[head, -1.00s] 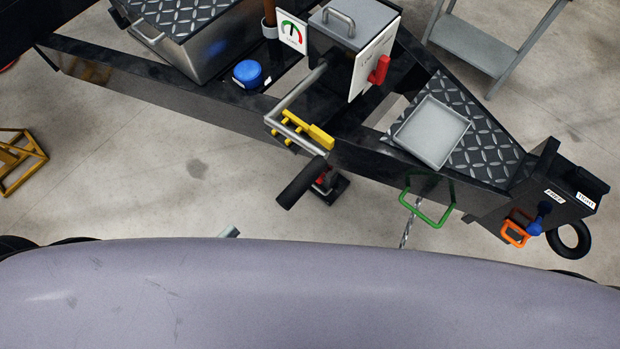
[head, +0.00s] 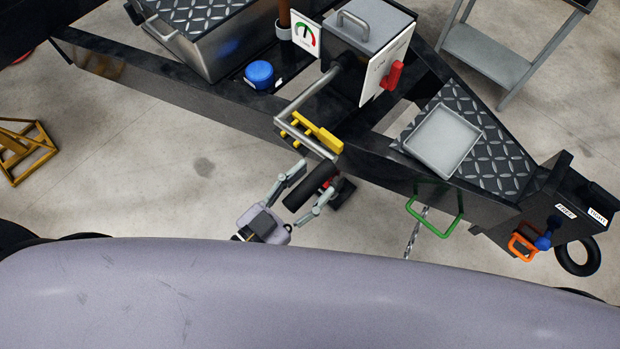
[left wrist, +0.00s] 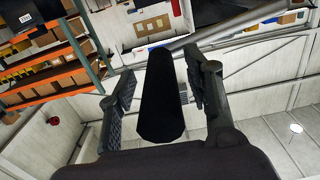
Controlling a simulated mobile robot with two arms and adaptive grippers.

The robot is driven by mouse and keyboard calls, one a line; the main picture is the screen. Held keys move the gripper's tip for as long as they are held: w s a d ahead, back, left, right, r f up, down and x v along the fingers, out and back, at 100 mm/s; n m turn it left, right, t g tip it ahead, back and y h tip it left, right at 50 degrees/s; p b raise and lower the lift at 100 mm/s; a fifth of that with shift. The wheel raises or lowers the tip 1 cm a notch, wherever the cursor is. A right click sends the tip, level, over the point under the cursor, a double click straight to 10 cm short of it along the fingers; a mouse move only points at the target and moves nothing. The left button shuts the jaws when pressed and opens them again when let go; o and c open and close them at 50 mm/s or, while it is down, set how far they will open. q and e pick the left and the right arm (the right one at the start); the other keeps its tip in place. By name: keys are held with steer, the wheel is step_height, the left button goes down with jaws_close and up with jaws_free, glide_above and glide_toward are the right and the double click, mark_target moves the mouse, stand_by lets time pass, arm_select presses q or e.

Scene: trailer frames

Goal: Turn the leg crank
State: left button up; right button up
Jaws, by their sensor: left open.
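The leg crank is a bent grey bar (head: 305,96) at the side of the black trailer frame, with a thick black grip (head: 308,189) at its lower end. My left gripper (head: 316,179) is open, with one finger on each side of the black grip. In the left wrist view, the black grip (left wrist: 161,98) stands between the two open fingers (left wrist: 159,86), with a gap on both sides. The gripper's palm is below and left of the grip in the head view. My right gripper is not in view.
A yellow bracket (head: 318,133) sits close beside the crank bar. A box with a red lever (head: 394,75), a blue cap (head: 260,74) and a green handle (head: 436,232) are on the trailer. Bare floor (head: 180,190) lies to the left.

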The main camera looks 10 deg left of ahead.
arm_select(q)
steer(key=shift+w+d, duration=0.1)
steer(key=shift+w, duration=0.05)
steer(key=shift+c, duration=0.6)
jaws_close()
